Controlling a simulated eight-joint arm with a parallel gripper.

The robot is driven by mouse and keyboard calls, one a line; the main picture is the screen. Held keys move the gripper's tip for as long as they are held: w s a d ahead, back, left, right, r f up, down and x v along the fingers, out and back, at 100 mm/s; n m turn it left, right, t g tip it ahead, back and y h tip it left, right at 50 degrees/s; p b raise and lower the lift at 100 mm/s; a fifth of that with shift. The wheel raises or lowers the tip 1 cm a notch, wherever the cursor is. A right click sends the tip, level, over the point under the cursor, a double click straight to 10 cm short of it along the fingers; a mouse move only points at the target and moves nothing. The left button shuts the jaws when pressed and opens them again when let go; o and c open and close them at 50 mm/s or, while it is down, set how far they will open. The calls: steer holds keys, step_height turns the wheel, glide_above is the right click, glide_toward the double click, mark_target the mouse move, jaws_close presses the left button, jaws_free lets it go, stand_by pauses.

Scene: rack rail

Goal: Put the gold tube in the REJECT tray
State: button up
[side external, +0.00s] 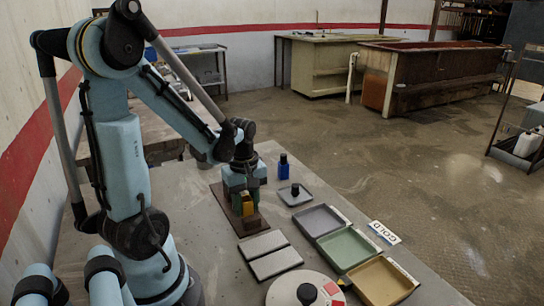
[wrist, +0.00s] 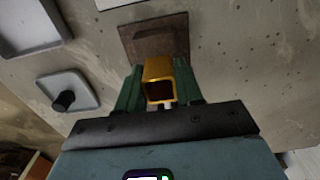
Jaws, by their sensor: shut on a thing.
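The gold tube (side external: 248,206) is a short, square, hollow piece. My gripper (side external: 243,203) is shut on it, pointing down over a brown plate (side external: 227,212). In the wrist view the tube (wrist: 158,70) sits between the green fingers of my gripper (wrist: 159,82), its open end toward the camera. I cannot tell whether the tube still touches anything on the plate. Three trays stand in a row at the right: a grey-purple one (side external: 321,221), a green one (side external: 347,249) and a tan one (side external: 383,283). Their labels are too small to read, so I cannot tell which is REJECT.
A blue bottle (side external: 284,169) and a small grey dish with a black knob (side external: 294,195) stand beyond the plate. Two grey slabs (side external: 263,244) and a round knobbed device (side external: 290,292) lie nearer the camera.

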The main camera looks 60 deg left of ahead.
steer(key=shift+r, duration=2.35)
steer(key=w+d, duration=0.5)
steer(key=w, duration=0.3)
steer(key=w+d, duration=0.5)
steer(key=w, duration=0.3)
steer(key=shift+s+a+f, duration=0.1)
steer(key=shift+a+f, duration=0.05)
steer(key=shift+f, duration=1.35)
steer(key=shift+s+a+f, duration=0.1)
steer(key=shift+a+f, duration=0.05)
steer(key=shift+f, duration=1.3)
steer(key=shift+f, duration=0.25)
steer(key=o, duration=1)
